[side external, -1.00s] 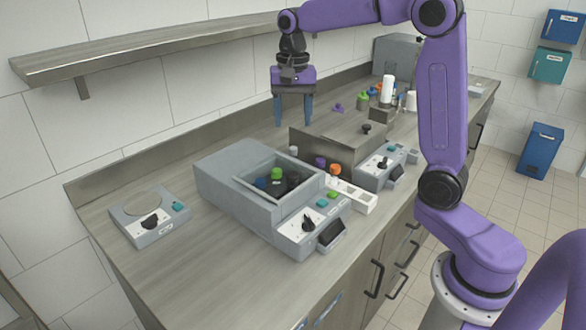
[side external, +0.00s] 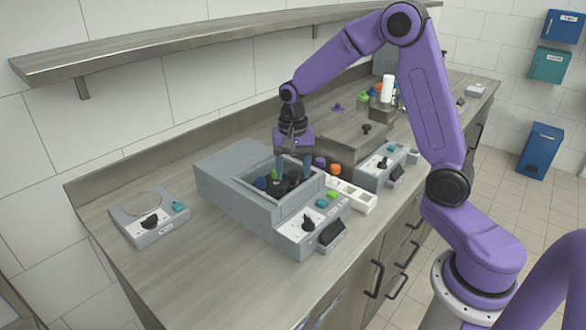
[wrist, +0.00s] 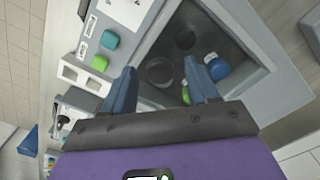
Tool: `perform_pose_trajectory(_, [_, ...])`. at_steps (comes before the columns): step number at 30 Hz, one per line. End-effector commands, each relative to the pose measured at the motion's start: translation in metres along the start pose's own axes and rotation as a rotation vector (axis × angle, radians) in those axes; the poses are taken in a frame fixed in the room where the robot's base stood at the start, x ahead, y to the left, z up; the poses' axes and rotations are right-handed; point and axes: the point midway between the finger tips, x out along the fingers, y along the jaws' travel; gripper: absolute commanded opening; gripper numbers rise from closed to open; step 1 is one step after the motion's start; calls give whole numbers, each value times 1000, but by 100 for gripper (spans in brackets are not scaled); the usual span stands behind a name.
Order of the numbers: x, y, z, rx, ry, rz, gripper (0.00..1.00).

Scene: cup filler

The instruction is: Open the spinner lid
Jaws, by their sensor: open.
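I take the spinner to be the grey machine (side external: 222,188) in the front middle of the bench; no label that I can read names it. Its square well shows a dark inside with a blue-capped cup (side external: 260,183) and a green cap (side external: 274,174). The wrist view shows the blue cap (wrist: 217,68) and the well's rim (wrist: 262,45). I cannot tell whether a clear lid covers the well. My gripper (side external: 293,172) is open over the well, one finger on each side of a dark round part (wrist: 160,72). Contact is unclear.
A control panel with a black knob (side external: 308,222) and green and teal buttons is at the machine's front. A white rack (side external: 352,196) and an orange cap (side external: 335,169) are close on the right. A brown-grey box (side external: 345,135) stands behind.

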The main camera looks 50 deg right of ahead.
Motion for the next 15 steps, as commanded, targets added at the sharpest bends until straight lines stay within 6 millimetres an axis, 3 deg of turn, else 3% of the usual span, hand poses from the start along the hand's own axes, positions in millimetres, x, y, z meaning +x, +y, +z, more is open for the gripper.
perform_pose_trajectory(7, [1, 0, 0, 0, 0, 0, 59])
perform_pose_trajectory(12, [0, 0, 0, 0, 0, 0, 4])
perform_pose_trajectory(15, [0, 0, 0, 0, 0, 0, 0])
